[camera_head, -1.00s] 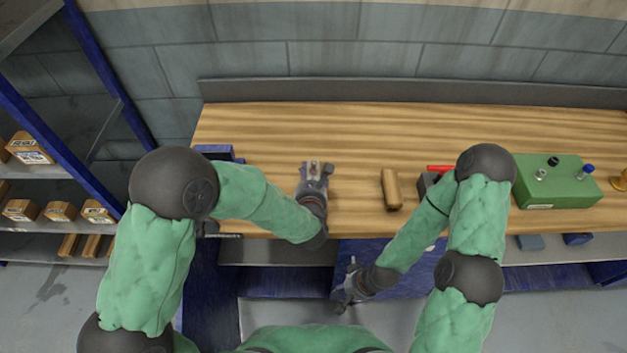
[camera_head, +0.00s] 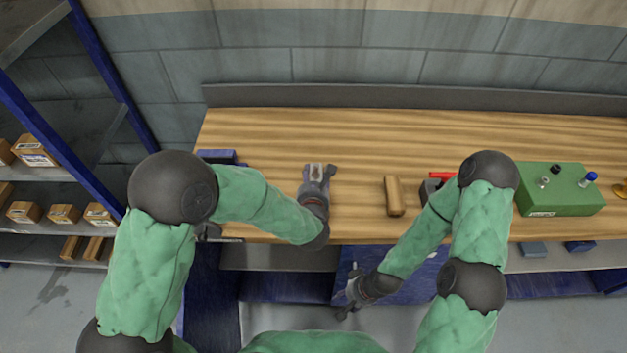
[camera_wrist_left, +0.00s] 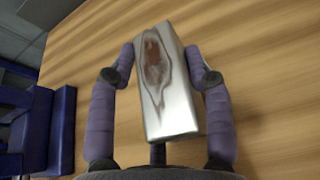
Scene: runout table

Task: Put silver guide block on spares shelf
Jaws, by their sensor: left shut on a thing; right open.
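The silver guide block (camera_wrist_left: 168,85) is between the fingers of my left gripper (camera_wrist_left: 160,68) in the left wrist view, with a rusty brown patch on its face. My left gripper (camera_head: 319,170) is shut on it over the left-middle of the wooden table (camera_head: 400,135) in the head view. There the block (camera_head: 316,169) shows only as a small pale piece between the fingers. My right gripper (camera_head: 347,302) is open and empty, low in front of the table's front edge. I cannot tell which surface is the spares shelf.
A tan block (camera_head: 394,196) lies on the table right of my left gripper. A green box with knobs (camera_head: 560,190) stands at the right. A blue-framed rack (camera_head: 60,134) with several boxes (camera_head: 35,151) is at the left. A blue item (camera_head: 220,157) is at the table's left end.

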